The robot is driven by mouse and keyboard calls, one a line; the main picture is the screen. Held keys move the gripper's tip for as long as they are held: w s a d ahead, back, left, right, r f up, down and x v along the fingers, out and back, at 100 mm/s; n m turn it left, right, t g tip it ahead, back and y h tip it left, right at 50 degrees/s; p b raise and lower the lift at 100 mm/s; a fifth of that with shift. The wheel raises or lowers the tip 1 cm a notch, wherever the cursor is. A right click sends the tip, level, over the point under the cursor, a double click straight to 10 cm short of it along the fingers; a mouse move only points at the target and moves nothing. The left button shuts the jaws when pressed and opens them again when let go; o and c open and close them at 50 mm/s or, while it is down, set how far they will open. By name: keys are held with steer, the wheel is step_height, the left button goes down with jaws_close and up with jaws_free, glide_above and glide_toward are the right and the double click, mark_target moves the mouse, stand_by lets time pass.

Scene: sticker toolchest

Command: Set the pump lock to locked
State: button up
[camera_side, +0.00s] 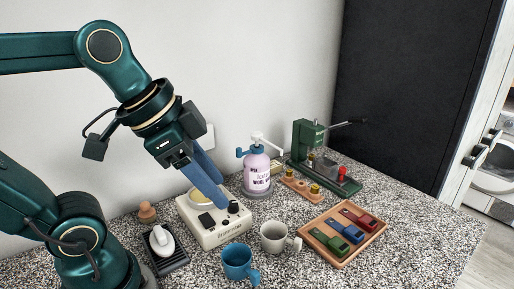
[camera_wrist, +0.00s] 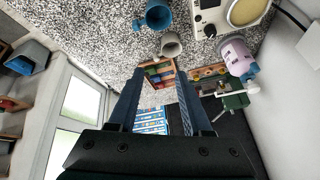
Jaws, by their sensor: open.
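A pink pump bottle (camera_side: 257,172) with a dark blue collar and a white pump head (camera_side: 262,142) stands upright near the back wall, right of a cream appliance. A small blue piece sticks out left of its collar. The setting of the lock is too small to read. The bottle also shows in the wrist view (camera_wrist: 236,57), at right. My gripper (camera_side: 221,194) is above the cream appliance, left of the bottle and apart from it. Its two blue fingers are spread in the wrist view (camera_wrist: 160,90), with nothing held between them.
The cream appliance (camera_side: 220,235) stands under my gripper. A blue mug (camera_side: 238,262) and a grey mug (camera_side: 273,237) stand in front. A wooden tray (camera_side: 340,262) with coloured tools lies at right. A green press (camera_side: 303,139) stands behind it. Speckled counter is free at far right.

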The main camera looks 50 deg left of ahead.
mark_target(239, 151)
steer(key=s+d+f+n+g+h, duration=0.3)
steer(key=f+n+g, duration=0.3)
steer(key=n, duration=0.4)
steer(key=w+a+r+n+t+h, duration=0.2)
steer(key=w+n+t+h, duration=0.25)
steer(key=w+n, duration=0.2)
steer(key=w+a+r+n+t+h, duration=0.1)
steer(key=w+a+n+t+h, duration=0.2)
steer(key=w+n+t+h, duration=0.25)
steer(key=w+a+f+n+t+y, duration=0.1)
steer(key=a+n+t+y, duration=0.1)
steer(key=a+n, duration=0.3)
steer(key=w+a+f+n+t+y, duration=0.1)
steer(key=a+f+n+t+y, duration=0.1)
steer(key=a, duration=0.5)
steer(key=w+a+f+n+t+y, duration=0.1)
steer(key=a+n+t+y, duration=0.3)
steer(key=n, duration=0.5)
steer(key=shift+a+f+y, duration=0.35)
steer(key=shift+a+y, duration=0.1)
steer(key=shift+a, duration=0.15)
steer(key=shift+a+f+y, duration=0.3)
steer(key=shift+a+y, duration=0.15)
steer(key=shift+a, duration=0.1)
steer(key=shift+a+f, duration=0.1)
steer(key=shift+f, duration=0.1)
steer(key=shift+x, duration=2.45)
